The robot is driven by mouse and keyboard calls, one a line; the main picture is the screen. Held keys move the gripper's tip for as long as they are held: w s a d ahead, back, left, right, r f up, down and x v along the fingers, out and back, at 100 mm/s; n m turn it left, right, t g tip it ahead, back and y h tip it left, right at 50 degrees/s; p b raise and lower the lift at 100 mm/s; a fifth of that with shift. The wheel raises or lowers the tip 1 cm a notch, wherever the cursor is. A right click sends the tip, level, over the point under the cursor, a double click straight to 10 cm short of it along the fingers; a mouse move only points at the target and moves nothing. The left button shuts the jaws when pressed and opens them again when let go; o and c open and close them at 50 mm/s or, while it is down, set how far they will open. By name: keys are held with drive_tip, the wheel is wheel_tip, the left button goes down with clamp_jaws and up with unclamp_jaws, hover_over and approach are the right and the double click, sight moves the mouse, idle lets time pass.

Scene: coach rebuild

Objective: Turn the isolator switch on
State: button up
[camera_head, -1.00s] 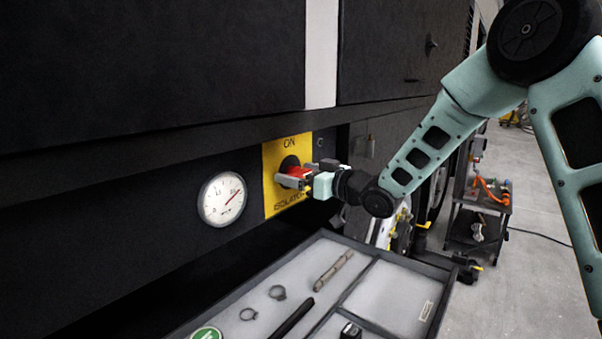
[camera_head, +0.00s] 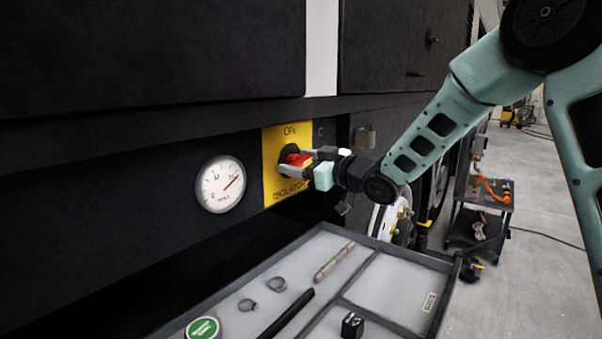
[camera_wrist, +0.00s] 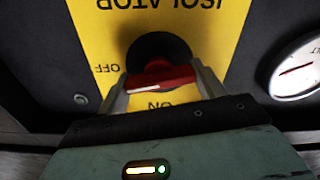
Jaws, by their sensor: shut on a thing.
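The isolator switch is a red handle (camera_wrist: 160,77) on a round black boss (camera_wrist: 158,48), set on a yellow plate (camera_wrist: 225,28) lettered ISOLATOR, ON and OFF. In the wrist view the plate is upside down, with OFF at the left and ON at the bottom. The handle lies nearly level there, tilted slightly, with a white line on its left part toward the OFF side. My gripper (camera_wrist: 160,86) is shut on the handle, one finger at each end. In the head view the red handle (camera_head: 298,160) shows partly behind my gripper (camera_head: 296,166).
A round white gauge (camera_head: 221,184) is on the dark panel left of the plate. Below stands a grey tray (camera_head: 395,290) with dividers, holding a rod (camera_head: 334,261), rings, a black bar and a green disc (camera_head: 203,328). A cart (camera_head: 480,210) stands on the floor at right.

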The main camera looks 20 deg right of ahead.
drive_tip(key=n+b, duration=0.3)
drive_tip(key=b, duration=0.2)
drive_tip(key=shift+f+n, duration=0.4)
drive_tip(key=n+b, duration=0.4)
drive_tip(key=b, duration=0.1)
drive_tip(key=shift+s+a, duration=0.1)
drive_tip(key=n+b, duration=0.4)
drive_tip(key=b, duration=0.1)
drive_tip(key=shift+n, duration=0.3)
drive_tip(key=shift+r+n+b, duration=0.1)
drive_tip(key=shift+n+b, duration=1.25)
drive_tip(key=shift+n, duration=0.15)
drive_tip(key=shift+r, duration=0.1)
drive_tip(key=o, duration=1)
